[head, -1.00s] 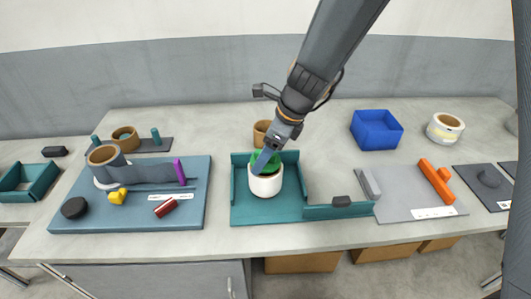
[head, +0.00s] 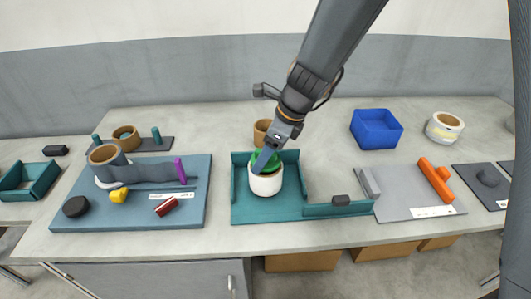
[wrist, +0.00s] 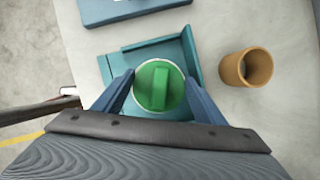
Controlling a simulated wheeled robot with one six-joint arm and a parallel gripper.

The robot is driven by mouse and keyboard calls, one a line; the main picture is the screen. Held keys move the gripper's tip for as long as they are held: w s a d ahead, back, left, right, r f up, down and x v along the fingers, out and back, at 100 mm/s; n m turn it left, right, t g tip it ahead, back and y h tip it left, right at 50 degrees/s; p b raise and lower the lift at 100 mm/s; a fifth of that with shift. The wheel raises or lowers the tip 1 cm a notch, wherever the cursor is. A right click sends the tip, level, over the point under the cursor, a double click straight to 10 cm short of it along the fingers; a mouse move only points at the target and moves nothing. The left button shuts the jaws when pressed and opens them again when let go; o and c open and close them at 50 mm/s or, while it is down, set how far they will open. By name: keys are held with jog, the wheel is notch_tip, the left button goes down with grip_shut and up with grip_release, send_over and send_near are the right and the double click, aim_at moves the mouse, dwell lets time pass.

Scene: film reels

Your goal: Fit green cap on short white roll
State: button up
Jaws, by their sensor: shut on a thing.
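The short white roll (head: 266,184) stands upright in the teal tray (head: 245,212) in the middle of the table. The green cap (head: 272,159) is at the top of the roll. In the wrist view the cap (wrist: 173,88) is a round disc with a raised bar, and a thin pale rim shows around it. My gripper (head: 266,158) comes down from above, with one finger on each side of the cap, and is shut on it. I cannot tell whether the cap is fully seated, as a finger hides part of the join.
A brown cup (head: 261,132) stands just behind the tray. A blue bin (head: 376,130) is at back right, a grey board (head: 405,205) at right, and a blue board (head: 130,215) at left.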

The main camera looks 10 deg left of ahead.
aim_at(276, 161)
jog(key=shift+r+p, duration=0.45)
jog(key=shift+p, duration=0.2)
dwell(0.6)
jog(key=shift+f+b, duration=0.65)
jog(key=shift+f, duration=0.25)
dwell(0.4)
jog(key=o, duration=0.8)
jog(key=shift+c, duration=0.2)
jog(key=p+v, duration=0.8)
jog(key=shift+r, duration=0.4)
jog(key=shift+v, duration=1.2)
